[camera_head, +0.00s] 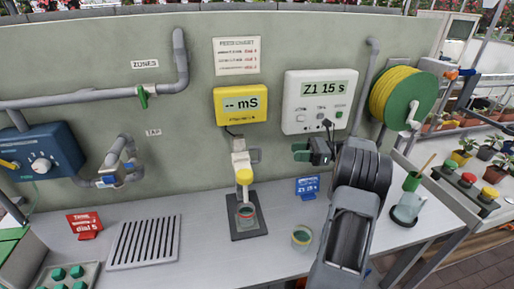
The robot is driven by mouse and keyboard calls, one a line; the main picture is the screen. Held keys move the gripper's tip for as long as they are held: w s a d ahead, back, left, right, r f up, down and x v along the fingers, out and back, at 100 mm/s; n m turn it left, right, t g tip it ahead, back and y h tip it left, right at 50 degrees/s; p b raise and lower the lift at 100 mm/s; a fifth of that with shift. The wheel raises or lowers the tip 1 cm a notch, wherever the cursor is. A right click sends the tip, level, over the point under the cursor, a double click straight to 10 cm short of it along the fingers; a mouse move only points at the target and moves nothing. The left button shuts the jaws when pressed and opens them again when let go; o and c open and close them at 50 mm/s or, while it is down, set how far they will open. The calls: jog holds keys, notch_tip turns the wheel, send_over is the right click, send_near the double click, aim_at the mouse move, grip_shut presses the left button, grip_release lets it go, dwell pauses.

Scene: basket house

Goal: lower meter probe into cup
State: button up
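The meter (241,105) is a yellow wall box reading "-- mS". Below it, a pale holder (239,150) carries the probe (244,177), which has a yellow top and hangs upright. A clear cup (246,217) with liquid stands on a dark base (249,231) directly below the probe. The probe's lower end is small and I cannot tell if it enters the cup. My gripper (300,152) is right of the holder, apart from it, pointing left in front of the wall. Its fingers are too small to tell whether they are open.
A second small cup (302,238) stands on the bench right of the base, near my arm. A blue sign (307,187) stands behind it. A slotted drain plate (145,243) and a red sign (85,224) are at left. A white timer box (319,103) hangs above my gripper.

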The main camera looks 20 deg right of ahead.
aim_at(260, 151)
jog(key=p+x, duration=0.2)
jog(key=x, duration=1.1)
jog(key=shift+w+d+r, duration=0.1)
jog(key=shift+w, duration=0.1)
jog(key=shift+c, duration=0.3)
grip_shut()
